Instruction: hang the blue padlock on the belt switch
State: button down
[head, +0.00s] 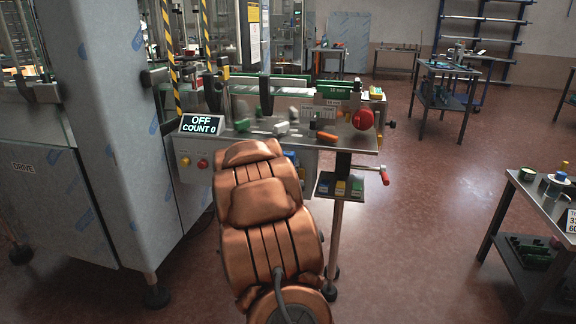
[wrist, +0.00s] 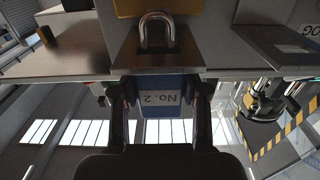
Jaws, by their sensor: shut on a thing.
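My gripper (wrist: 165,98) is shut on the blue padlock (wrist: 163,108) in the wrist view, with one finger at each side of its body. The padlock has a white label reading "No. 2", upside down in the picture. A metal shackle (wrist: 156,28) shows above it, in front of a yellow surface (wrist: 170,7). I cannot tell whether the shackle touches anything. In the head view my arm hides the gripper and padlock. A grey control box (head: 193,166) with a red and a yellow button is left of my arm. I cannot make out the belt switch for certain.
A display (head: 201,124) reads "OFF COUNT 0". The machine's metal table (head: 350,138) carries small parts and a red knob (head: 363,119). A red-handled crank (head: 384,175) sticks out at its right. Open floor (head: 430,210) lies to the right, before a side table (head: 556,208).

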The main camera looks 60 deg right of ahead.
jog(key=c, duration=0.5)
grip_release()
jog(key=shift+f, duration=0.1)
jog(key=v, duration=0.7)
jog(key=shift+a, duration=0.2)
jog(key=shift+s, duration=0.1)
